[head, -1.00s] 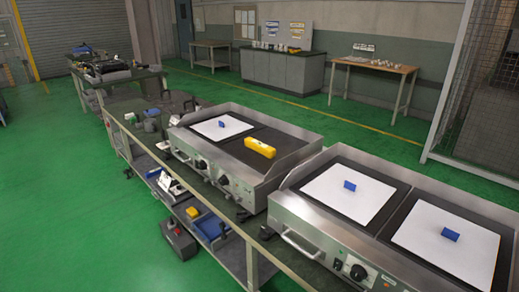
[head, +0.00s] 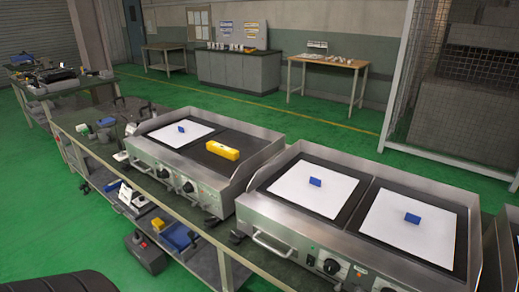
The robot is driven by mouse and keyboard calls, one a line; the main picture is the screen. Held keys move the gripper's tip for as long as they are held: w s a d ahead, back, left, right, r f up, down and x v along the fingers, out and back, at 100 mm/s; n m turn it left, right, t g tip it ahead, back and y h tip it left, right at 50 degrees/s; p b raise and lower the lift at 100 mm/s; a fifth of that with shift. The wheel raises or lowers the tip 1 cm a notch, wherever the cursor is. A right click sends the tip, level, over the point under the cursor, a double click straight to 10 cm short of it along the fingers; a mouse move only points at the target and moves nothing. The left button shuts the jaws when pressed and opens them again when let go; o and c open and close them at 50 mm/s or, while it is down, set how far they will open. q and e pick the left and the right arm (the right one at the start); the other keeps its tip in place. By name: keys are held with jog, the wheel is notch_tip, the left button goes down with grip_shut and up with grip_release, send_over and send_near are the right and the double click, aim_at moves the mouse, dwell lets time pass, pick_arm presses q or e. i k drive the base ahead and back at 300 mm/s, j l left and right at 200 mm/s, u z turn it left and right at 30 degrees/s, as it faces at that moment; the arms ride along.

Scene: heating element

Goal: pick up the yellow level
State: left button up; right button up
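The yellow level (head: 222,150) lies on the dark right-hand plate of the farther steel griddle (head: 205,160) in the head view. It lies lengthwise, with free plate around it. The griddle's left half carries a white sheet (head: 168,135) with a small blue block (head: 181,129) on it. Neither of my grippers shows in the head view.
A nearer griddle (head: 310,245) holds two white sheets with blue blocks. Both griddles stand on a long workbench (head: 185,212) with raised steel walls around their plates. A lower shelf holds tools. A dark rounded object (head: 60,284) shows at bottom left. Green floor (head: 70,235) lies open at left.

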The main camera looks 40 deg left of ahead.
aim_at(229, 154)
jog(key=j+z, duration=0.2)
jog(key=j, duration=0.2)
jog(key=k+j+z, duration=0.2)
jog(key=j, duration=0.25)
jog(key=j+z, duration=0.15)
jog(key=j, duration=0.25)
jog(key=k+j+z, duration=0.2)
jog(key=j, duration=0.2)
jog(key=j+z, duration=0.2)
jog(key=j, duration=0.2)
